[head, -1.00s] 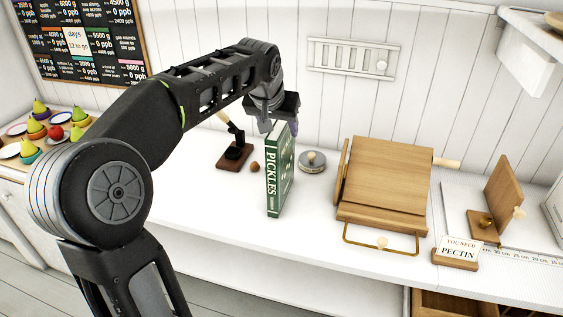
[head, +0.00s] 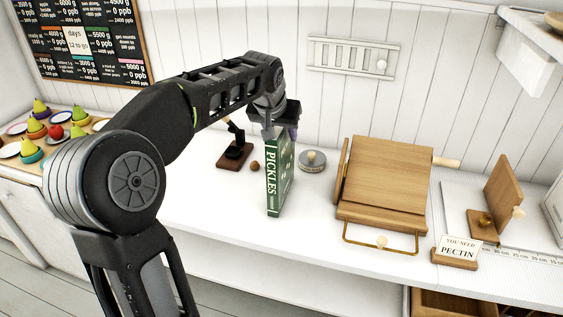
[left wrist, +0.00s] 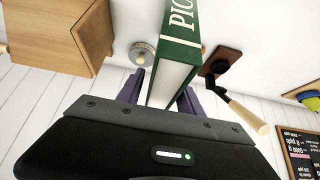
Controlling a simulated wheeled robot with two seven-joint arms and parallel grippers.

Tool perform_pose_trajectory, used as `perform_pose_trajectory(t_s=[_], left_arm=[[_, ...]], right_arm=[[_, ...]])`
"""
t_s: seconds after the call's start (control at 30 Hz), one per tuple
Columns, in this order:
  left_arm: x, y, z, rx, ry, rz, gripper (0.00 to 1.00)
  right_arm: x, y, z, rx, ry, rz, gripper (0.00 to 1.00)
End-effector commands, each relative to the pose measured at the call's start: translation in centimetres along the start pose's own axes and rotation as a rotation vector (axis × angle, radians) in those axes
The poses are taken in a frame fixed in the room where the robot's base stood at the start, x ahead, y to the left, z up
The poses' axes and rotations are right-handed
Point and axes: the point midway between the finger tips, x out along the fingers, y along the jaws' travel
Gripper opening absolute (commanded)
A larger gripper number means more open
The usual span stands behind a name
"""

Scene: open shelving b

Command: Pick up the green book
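The green book (head: 273,183) with "PICKLES" on its spine stands upright on the white counter. My left gripper (head: 280,134) is at its top edge, coming from above. In the left wrist view the book (left wrist: 180,50) rises between the two purple-grey fingers of the left gripper (left wrist: 160,94), one on each side. The fingers look open around the book; whether either touches it is hard to tell. My right gripper is in neither view.
A dark stand with a wooden handle (head: 235,155) and a small brown ball (head: 255,166) are left of the book. A round grey tin (head: 313,161) is close on its right. A wooden slanted stand (head: 385,180) is farther right. The counter front is clear.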

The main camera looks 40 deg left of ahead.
Motion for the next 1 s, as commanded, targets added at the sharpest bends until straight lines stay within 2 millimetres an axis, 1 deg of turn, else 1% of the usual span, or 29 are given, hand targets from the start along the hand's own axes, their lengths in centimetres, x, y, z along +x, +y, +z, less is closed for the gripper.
perform_pose_trajectory(t_s=[0.03,0.07,0.5,1.0], left_arm=[[-0.01,0.00,0.00,0.000,0.000,0.000,0.38],[-0.01,0.00,0.00,0.000,0.000,0.000,0.36],[0.00,0.01,0.00,0.000,0.000,0.000,0.00],[0.00,0.02,0.00,0.000,0.000,0.000,0.00]], right_arm=[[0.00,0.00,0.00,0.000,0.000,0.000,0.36],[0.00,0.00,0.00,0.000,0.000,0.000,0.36],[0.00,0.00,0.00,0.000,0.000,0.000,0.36],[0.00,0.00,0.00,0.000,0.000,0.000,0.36]])
